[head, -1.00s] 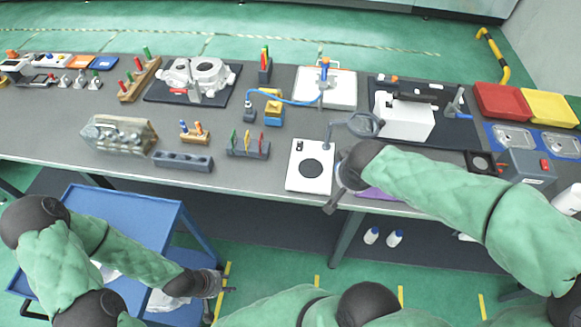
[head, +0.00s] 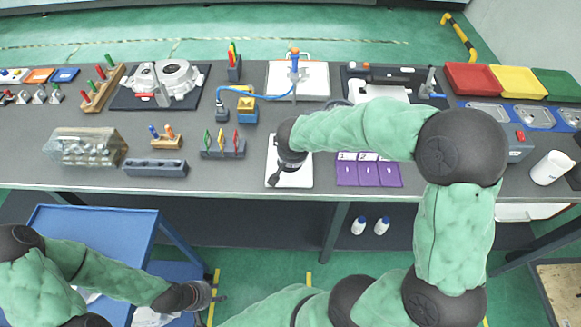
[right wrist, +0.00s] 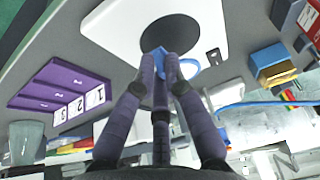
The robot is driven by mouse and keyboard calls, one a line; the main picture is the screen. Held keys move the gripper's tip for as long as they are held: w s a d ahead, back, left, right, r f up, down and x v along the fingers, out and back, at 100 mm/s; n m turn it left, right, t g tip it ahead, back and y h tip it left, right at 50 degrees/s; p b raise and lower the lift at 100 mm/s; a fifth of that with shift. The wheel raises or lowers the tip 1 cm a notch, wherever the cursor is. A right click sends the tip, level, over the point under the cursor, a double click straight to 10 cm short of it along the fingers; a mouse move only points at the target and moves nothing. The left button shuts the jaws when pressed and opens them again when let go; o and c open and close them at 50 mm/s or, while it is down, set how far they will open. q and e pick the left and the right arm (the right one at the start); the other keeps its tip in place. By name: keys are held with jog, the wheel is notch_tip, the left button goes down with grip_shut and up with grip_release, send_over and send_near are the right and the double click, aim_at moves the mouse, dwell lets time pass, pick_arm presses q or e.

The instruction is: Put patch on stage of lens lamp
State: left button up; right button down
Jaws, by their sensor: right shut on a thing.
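The lens lamp's white base (head: 301,180) lies near the table's front edge in the head view, mostly covered by my right arm. In the right wrist view its white base (right wrist: 108,27) carries a round dark stage (right wrist: 172,32). My right gripper (right wrist: 164,68) has its fingers closed together in front of the stage. A small blue and white piece, seemingly the patch (right wrist: 188,69), shows at the fingertips, partly hidden by them. I cannot tell whether it touches the stage. My left gripper (head: 214,297) hangs low beside the blue cart, too small to judge.
A purple drawer unit (head: 368,174) stands just right of the lamp base. A grey holder with coloured pegs (head: 222,149) stands to its left. A blue cart (head: 95,240) is in front of the table. Red (head: 471,79) and yellow trays are at the right.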

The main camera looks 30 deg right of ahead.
jog(key=shift+w+f, duration=0.15)
jog(key=shift+f, duration=0.1)
jog(key=f, duration=0.1)
jog(key=f+b, duration=0.1)
jog(key=f, duration=0.1)
jog(key=shift+w+f, duration=0.25)
jog(key=shift+f, duration=0.1)
jog(key=shift+r, duration=0.1)
jog(key=shift+f+b, duration=0.2)
jog(key=shift+b, duration=0.3)
jog(key=c, duration=1.3)
grip_release()
jog(key=shift+a, duration=0.1)
jog(key=shift+s, duration=0.1)
